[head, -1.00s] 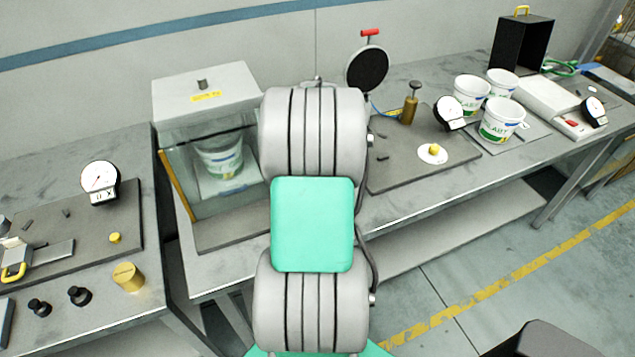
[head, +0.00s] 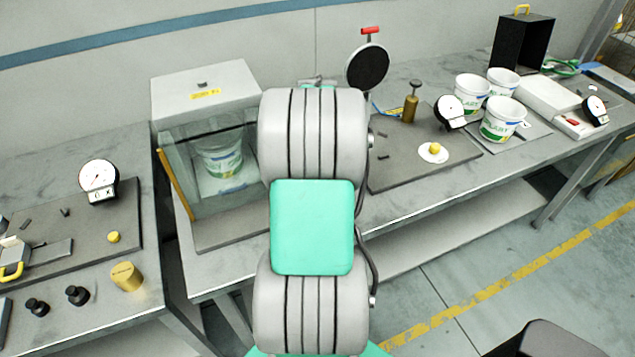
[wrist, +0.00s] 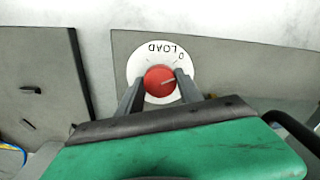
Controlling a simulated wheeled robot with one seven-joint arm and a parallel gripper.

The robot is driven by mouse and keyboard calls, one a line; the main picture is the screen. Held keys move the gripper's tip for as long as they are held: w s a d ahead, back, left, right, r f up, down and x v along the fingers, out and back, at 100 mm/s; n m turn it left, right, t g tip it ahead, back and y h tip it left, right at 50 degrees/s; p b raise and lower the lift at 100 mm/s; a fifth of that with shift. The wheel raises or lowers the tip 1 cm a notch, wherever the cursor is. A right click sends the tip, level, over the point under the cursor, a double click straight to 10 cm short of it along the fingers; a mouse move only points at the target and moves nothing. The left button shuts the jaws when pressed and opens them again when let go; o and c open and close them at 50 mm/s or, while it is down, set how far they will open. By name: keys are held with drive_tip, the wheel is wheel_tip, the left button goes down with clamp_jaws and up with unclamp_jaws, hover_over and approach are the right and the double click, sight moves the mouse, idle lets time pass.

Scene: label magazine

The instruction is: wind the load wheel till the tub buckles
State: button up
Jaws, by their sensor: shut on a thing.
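The red load wheel (wrist: 160,81) sits on a white dial marked "LOAD" and "0" (wrist: 139,63) in the wrist view. My gripper (wrist: 158,83) is shut on the wheel, one finger on each side of it. A light pointer line shows on the wheel, to the right of its middle. In the head view the wheel and my gripper are hidden behind my arm. The white and green tub (head: 220,160) stands upright inside the clear-fronted test box (head: 205,80) left of my arm. Whether its wall is buckled cannot be told through the pane.
A dial gauge (head: 98,177) and a brass weight (head: 127,276) are on the left bench. Several other tubs (head: 502,120), another gauge (head: 449,110) and a round black disc on a stand (head: 367,68) are on the right bench.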

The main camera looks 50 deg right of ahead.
drive_tip(key=m+b, duration=0.1)
drive_tip(key=m, duration=0.5)
drive_tip(key=shift+m, duration=0.3)
drive_tip(key=m, duration=0.6)
drive_tip(key=shift+b, duration=0.3)
drive_tip(key=shift+m, duration=0.4)
drive_tip(key=o, duration=1.4)
drive_tip(key=shift+r, duration=0.15)
wheel_tip(320, 180, up, 8)
drive_tip(key=shift+f+b, duration=0.2)
drive_tip(key=shift+b, duration=0.35)
drive_tip(key=shift+w, duration=0.1)
